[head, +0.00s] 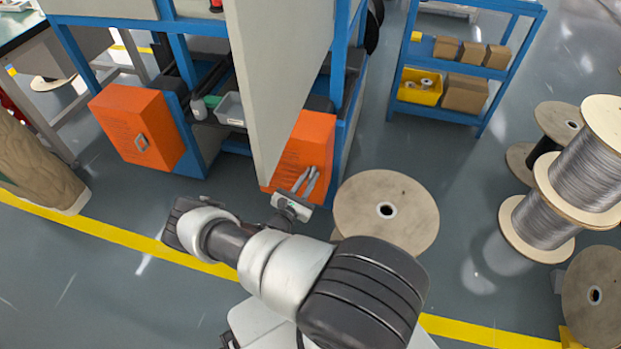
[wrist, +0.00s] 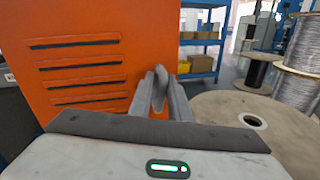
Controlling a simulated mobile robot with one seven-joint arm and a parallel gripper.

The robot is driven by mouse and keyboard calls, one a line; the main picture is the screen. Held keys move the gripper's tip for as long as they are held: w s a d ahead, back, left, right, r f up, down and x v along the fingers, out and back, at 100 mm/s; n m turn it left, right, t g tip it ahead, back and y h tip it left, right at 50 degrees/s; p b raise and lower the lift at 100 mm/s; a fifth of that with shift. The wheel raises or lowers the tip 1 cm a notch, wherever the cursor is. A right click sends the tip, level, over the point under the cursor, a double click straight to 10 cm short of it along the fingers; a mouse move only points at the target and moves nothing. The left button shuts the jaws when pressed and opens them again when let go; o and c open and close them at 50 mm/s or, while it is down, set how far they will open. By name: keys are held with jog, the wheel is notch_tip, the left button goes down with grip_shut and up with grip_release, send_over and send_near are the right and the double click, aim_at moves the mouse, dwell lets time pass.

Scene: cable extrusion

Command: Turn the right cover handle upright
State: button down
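The right orange cover (head: 306,138) is at the lower front of the blue frame, partly hidden by a pale upright panel. In the wrist view the cover (wrist: 78,60) fills the left, with several dark slots. Its grey handle (wrist: 159,88) stands about upright in this view, between my two fingers. My gripper (head: 309,178) is in front of the cover; in the wrist view its fingers (wrist: 160,92) are close together on either side of the handle and look shut on it. The fingers partly hide the handle's lower part.
A left orange cover (head: 135,130) is farther left. A wooden cable spool (head: 400,231) stands just right of my gripper. Wire spools (head: 575,185) stand farther right, and a blue shelf (head: 470,73) with boxes is behind. Grey floor is free between them.

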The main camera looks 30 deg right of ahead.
jog(key=shift+s+d+f+b, duration=0.15)
jog(key=shift+s+f+b, duration=0.05)
jog(key=shift+f+b, duration=0.15)
jog(key=shift+n+b, duration=0.6)
jog(key=shift+r+n+h, duration=0.2)
jog(key=shift+n+h, duration=0.1)
jog(key=shift+n, duration=0.2)
jog(key=c, duration=1.8)
grip_release()
jog(key=shift+s, duration=0.1)
jog(key=shift+w+r, duration=0.1)
jog(key=shift+w, duration=0.1)
jog(key=shift+s+a, duration=0.1)
jog(key=shift+a, duration=0.3)
jog(key=v, duration=1.6)
jog(key=shift+s+a, duration=0.2)
jog(key=shift+s, duration=0.15)
